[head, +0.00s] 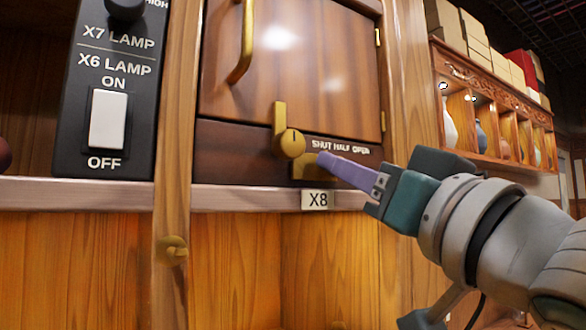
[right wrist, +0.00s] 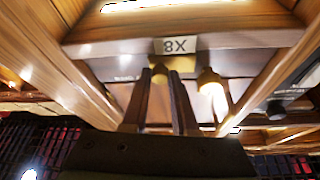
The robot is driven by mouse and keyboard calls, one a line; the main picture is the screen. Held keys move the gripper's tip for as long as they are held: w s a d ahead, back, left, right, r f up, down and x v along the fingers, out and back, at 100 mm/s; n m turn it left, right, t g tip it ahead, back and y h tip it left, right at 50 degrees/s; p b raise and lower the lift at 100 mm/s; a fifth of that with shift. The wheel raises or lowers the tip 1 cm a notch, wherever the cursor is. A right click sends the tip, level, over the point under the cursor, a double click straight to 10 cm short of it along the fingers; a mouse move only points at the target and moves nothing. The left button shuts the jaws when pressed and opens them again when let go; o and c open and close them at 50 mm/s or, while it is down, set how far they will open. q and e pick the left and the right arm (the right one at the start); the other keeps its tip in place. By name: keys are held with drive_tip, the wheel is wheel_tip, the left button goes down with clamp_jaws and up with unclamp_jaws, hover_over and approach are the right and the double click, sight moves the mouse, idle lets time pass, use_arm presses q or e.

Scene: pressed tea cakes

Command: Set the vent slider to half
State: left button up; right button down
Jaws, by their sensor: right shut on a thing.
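The vent slider (head: 303,172) is a brass piece low on the dark wood strip under the cabinet door, above the X8 tag (head: 318,200). The words SHUT HALF OPEN (head: 341,147) run above it. The brass shows below and left of my fingers, near the SHUT end; its exact setting is partly hidden. My right gripper (head: 322,159) comes in from the right with its purple fingers at the slider. In the right wrist view its fingertips (right wrist: 163,74) close around a small brass knob in front of the slider's brass plate (right wrist: 183,63). My left gripper is not in view.
A brass turn latch (head: 291,143) sits just above left of my fingertips and also shows in the right wrist view (right wrist: 210,82). A door handle (head: 245,45) is higher up. A black lamp switch panel (head: 120,70) is left; a shelf with vases (head: 480,130) is right.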

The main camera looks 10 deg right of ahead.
drive_tip(key=d, duration=0.1)
drive_tip(key=w+d, duration=0.1)
drive_tip(key=shift+d, duration=0.4)
drive_tip(key=c, duration=0.7)
unclamp_jaws()
drive_tip(key=shift+b+v, duration=1.65)
drive_tip(key=shift+v, duration=3.3)
